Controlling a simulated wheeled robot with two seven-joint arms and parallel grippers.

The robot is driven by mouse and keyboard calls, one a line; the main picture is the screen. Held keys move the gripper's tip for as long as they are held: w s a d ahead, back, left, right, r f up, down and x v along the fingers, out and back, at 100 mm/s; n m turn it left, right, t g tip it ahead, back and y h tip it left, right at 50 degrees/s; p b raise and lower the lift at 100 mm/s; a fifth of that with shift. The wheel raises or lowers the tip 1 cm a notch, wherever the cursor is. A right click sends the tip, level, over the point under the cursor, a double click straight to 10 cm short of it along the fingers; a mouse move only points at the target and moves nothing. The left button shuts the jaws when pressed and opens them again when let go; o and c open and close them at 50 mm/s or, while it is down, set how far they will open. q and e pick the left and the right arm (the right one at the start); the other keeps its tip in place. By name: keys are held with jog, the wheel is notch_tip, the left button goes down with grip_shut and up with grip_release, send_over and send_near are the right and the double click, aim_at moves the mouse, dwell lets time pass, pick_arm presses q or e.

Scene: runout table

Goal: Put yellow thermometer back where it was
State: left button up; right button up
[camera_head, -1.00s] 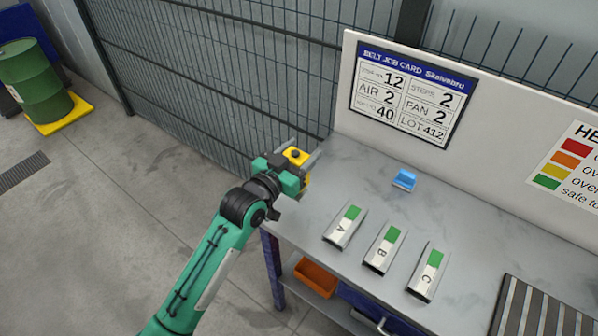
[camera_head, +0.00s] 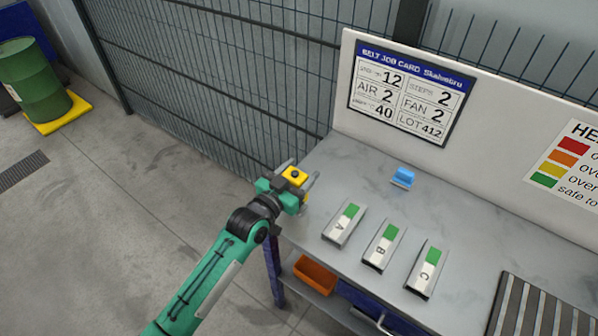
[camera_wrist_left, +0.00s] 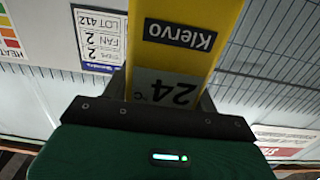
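The yellow thermometer (camera_head: 296,175) is in my left gripper (camera_head: 297,183), at the left end of the grey table (camera_head: 335,170). In the left wrist view the thermometer (camera_wrist_left: 190,50) fills the space between the fingers. It shows a black "Klervo" label and a grey display reading 24 °C. My left gripper (camera_wrist_left: 165,90) is shut on it there. Whether the thermometer's lower end touches the table is hidden in the head view. My right gripper is not in view.
Blocks A (camera_head: 343,224), B (camera_head: 383,247) and C (camera_head: 426,270), each with a green patch, stand on the table. A small blue item (camera_head: 403,178) lies behind them. A ribbed grey panel (camera_head: 535,310) is at the right. The back board carries a job card (camera_head: 410,95).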

pick_arm(q)
jog(key=shift+o, duration=1.4)
jog(key=shift+r, duration=0.25)
jog(key=b+v, duration=0.2)
jog(key=v, duration=1)
jog(key=shift+f, duration=0.1)
